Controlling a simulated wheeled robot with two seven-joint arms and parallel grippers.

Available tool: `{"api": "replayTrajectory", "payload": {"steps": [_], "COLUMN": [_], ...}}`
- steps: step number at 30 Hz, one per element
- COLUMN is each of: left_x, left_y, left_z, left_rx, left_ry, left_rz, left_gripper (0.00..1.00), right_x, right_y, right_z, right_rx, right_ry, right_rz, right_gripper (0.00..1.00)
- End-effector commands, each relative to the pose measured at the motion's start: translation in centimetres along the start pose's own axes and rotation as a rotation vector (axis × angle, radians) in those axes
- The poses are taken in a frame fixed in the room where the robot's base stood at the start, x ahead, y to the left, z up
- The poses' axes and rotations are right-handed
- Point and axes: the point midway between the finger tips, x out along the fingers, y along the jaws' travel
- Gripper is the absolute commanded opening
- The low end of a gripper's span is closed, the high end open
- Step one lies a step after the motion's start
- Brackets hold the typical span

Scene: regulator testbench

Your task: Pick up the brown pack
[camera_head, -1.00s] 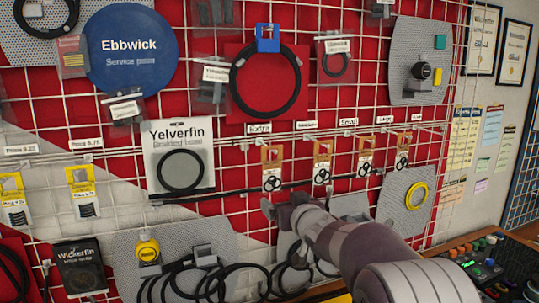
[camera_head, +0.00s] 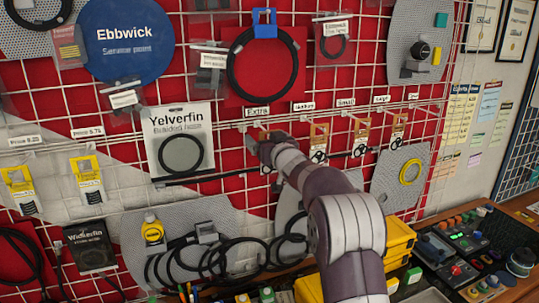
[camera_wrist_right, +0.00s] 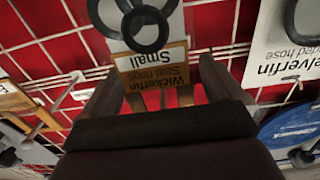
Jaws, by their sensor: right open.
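Brown-topped packs with dark rings hang in a row on pegs; three show in the head view, at the left (camera_head: 318,142), middle (camera_head: 361,140) and right (camera_head: 397,130). My right gripper (camera_head: 260,146) is at the row's left end and hides most of the leftmost pack's place. In the right wrist view, my right gripper (camera_wrist_right: 160,88) is open, its fingers on either side of a brown pack (camera_wrist_right: 155,68). This pack appears upside down and reads Wickerfin, Seal rings, Small. Whether the fingers touch it is unclear. My left gripper is not in view.
The Yelverfin hose pack (camera_head: 180,140) hangs just left of my right gripper. Another brown pack (camera_wrist_right: 14,100) is close by in the wrist view. A wire grid with pegs surrounds them. A bench with yellow bins (camera_head: 398,238) is at lower right.

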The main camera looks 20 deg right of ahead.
Motion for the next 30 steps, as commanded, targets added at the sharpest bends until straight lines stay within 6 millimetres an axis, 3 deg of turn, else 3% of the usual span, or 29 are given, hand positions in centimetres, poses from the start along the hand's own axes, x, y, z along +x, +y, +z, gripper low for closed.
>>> {"api": "replayTrajectory", "payload": {"steps": [2,6,7,16,21,26,30], "left_x": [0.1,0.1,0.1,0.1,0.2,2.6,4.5], "left_y": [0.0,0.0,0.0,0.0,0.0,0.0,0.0], "left_z": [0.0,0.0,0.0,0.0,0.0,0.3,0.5], "left_rx": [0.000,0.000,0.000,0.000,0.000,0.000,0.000], "left_ry": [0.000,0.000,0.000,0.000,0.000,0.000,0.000], "left_rz": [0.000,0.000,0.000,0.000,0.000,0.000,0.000], "left_gripper": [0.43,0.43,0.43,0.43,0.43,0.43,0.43], "right_x": [0.0,0.0,0.0,-0.1,-0.2,-3.7,-8.3], "right_y": [0.0,0.0,0.0,0.0,0.0,0.1,0.1], "right_z": [0.1,0.1,0.1,-0.1,-1.7,-0.9,-0.9], "right_rx": [0.000,0.000,0.000,0.000,-0.002,-0.001,-0.001], "right_ry": [0.000,-0.001,-0.001,0.000,0.003,0.002,0.003], "right_rz": [0.000,0.000,0.000,0.000,0.000,0.001,0.002], "right_gripper": [0.90,0.45,0.39,0.39,0.39,0.39,0.39]}}
